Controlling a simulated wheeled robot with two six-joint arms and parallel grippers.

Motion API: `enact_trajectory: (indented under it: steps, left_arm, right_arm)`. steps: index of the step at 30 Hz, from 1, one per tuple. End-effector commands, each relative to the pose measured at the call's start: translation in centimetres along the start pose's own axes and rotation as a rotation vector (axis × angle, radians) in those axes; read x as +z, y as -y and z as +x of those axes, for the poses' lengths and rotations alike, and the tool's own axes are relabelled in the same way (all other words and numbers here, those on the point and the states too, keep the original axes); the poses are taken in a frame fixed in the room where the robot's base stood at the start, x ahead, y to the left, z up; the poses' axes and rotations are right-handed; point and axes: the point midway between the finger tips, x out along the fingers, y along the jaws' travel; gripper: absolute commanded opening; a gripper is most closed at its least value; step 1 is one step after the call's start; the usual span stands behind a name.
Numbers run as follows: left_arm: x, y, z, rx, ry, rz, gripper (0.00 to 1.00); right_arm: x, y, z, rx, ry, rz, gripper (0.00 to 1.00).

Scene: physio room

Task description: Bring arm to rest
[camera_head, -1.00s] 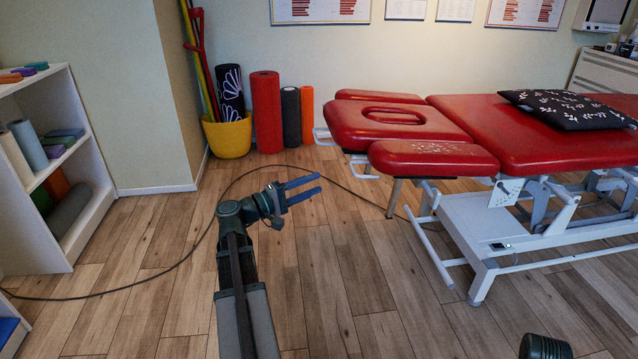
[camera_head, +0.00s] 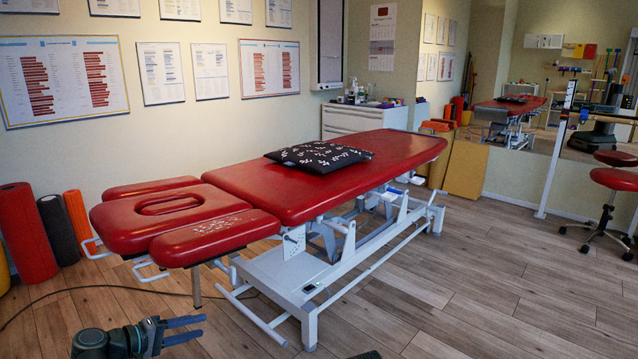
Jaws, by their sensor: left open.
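My left gripper (camera_head: 184,330) shows at the bottom left of the head view. Its two blue fingers are apart, point right and hold nothing. It is in front of the treatment table's head end, over the wooden floor, and touches nothing that I can see. Most of my left arm is below the picture edge. My right gripper is not in view; only a small dark piece shows at the bottom edge.
A red treatment table (camera_head: 340,187) on a white frame fills the middle, with a black patterned pillow (camera_head: 318,157) on it. Foam rollers (camera_head: 25,235) stand at the left wall. A red stool (camera_head: 612,180) stands at the right. The floor (camera_head: 480,290) at the front right is clear.

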Motion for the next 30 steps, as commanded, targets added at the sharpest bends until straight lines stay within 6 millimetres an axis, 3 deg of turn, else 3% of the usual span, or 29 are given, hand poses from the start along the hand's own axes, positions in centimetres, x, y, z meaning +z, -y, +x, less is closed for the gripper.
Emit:
enact_trajectory:
  steps: [1, 6, 12, 18, 21, 30]
  left_arm:
    - [2.8, -0.1, 2.6, -0.064, 0.073, 0.037, 0.43]
    - [10.5, 1.4, 8.3, -0.286, 0.274, 0.172, 0.43]
    - [19.0, 3.5, 11.7, -0.541, 0.482, 0.371, 0.43]
    - [25.8, 5.1, 12.5, -0.784, 0.642, 0.608, 0.43]
    - [28.1, 5.6, 12.3, -0.887, 0.696, 0.723, 0.43]
    - [31.9, 5.6, 11.2, -1.099, 0.766, 0.995, 0.43]
  right_arm:
    - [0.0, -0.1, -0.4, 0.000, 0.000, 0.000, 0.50]
    - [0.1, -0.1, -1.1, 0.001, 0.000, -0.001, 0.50]
    - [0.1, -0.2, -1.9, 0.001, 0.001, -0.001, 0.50]
    - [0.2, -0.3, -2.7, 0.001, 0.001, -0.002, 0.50]
    - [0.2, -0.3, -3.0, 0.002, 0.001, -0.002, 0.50]
    - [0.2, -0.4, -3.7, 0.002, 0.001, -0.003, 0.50]
